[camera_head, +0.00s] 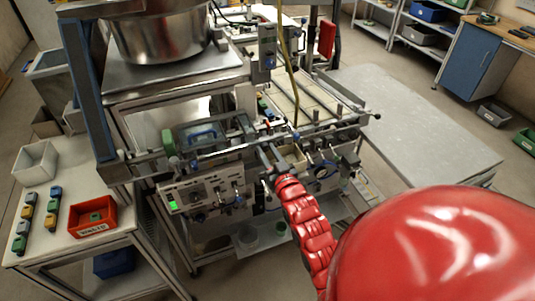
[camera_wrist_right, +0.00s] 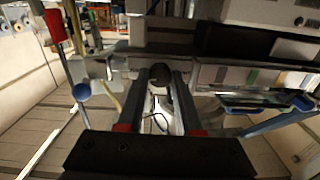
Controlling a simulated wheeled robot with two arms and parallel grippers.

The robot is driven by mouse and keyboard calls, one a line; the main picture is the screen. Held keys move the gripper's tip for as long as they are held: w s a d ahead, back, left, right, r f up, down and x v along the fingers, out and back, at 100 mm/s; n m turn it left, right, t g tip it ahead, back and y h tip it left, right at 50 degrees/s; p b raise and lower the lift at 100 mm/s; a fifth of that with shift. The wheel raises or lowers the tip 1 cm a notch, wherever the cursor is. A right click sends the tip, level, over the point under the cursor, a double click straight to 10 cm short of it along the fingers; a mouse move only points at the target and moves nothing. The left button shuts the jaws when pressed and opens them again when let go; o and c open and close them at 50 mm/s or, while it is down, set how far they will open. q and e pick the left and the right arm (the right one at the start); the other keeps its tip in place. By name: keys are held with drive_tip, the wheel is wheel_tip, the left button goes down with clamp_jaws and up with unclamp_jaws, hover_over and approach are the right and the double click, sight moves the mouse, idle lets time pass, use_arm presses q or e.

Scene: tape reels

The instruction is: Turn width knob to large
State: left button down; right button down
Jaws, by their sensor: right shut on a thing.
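My right arm, red, reaches up from the lower right in the head view. My right gripper (camera_head: 268,158) is at the front of the machine, beside its front rail. In the right wrist view the two dark fingers of the right gripper (camera_wrist_right: 160,84) are closed around a dark round knob (camera_wrist_right: 160,74), which sits between the fingertips. I take it to be the width knob; its marking and setting cannot be read. In the head view the knob is hidden by the gripper. My left gripper is not in view.
The machine's control panel (camera_head: 205,198) with small knobs and a green display is left of my gripper. A steel bowl (camera_head: 160,36) stands above. A red bin (camera_head: 93,217) sits on the left table. A grey table (camera_head: 415,130) at right is clear.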

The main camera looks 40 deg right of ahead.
drive_tip(key=shift+f+m+b, duration=0.15)
drive_tip(key=shift+m+b, duration=0.15)
drive_tip(key=shift+m, duration=0.6)
drive_tip(key=c, duration=0.6)
unclamp_jaws()
drive_tip(key=shift+s+a, duration=0.1)
